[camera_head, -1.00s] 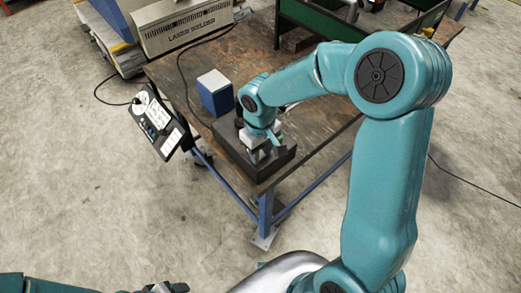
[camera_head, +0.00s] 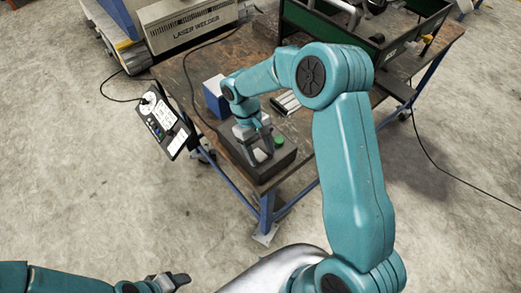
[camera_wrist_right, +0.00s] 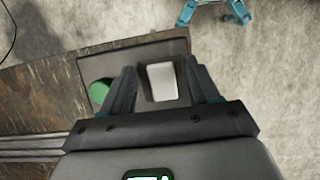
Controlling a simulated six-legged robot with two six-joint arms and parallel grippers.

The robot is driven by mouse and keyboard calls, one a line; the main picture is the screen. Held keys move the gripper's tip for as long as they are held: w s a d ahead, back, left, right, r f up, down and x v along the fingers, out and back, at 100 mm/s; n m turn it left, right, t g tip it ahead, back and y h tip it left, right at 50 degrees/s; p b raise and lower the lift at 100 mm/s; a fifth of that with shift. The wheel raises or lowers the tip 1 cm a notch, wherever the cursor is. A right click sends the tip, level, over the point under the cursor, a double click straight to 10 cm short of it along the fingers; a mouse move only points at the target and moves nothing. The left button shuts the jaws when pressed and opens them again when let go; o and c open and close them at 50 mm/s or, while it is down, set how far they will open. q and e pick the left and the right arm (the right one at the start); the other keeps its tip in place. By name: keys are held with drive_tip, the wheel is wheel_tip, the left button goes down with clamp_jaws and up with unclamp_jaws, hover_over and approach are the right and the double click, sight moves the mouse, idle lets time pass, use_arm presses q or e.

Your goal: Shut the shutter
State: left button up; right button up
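A dark flat box (camera_head: 235,147) sits at the near corner of the brown table. It bears a round green button (camera_head: 279,141) and a pale rectangular piece (camera_head: 259,155). My right gripper (camera_head: 258,153) is open and points down over the box. In the right wrist view, the fingers of this gripper (camera_wrist_right: 162,82) stand on either side of the pale piece (camera_wrist_right: 161,80), with the green button (camera_wrist_right: 101,93) outside the left finger. I cannot tell whether the fingers touch the box. My left gripper (camera_head: 168,281) is low at the bottom edge, away from the table. No part is plainly recognisable as a shutter.
A blue and white box (camera_head: 213,97) stands behind the dark box. A control panel (camera_head: 165,125) hangs at the table's left edge. A laser welder unit (camera_head: 187,25) stands at the back left, and a green-sided tray (camera_head: 325,32) at the back right. Cables run nearby.

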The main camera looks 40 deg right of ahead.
drive_tip(key=v, duration=1.6)
drive_tip(key=shift+b, duration=0.4)
drive_tip(key=shift+r, duration=0.15)
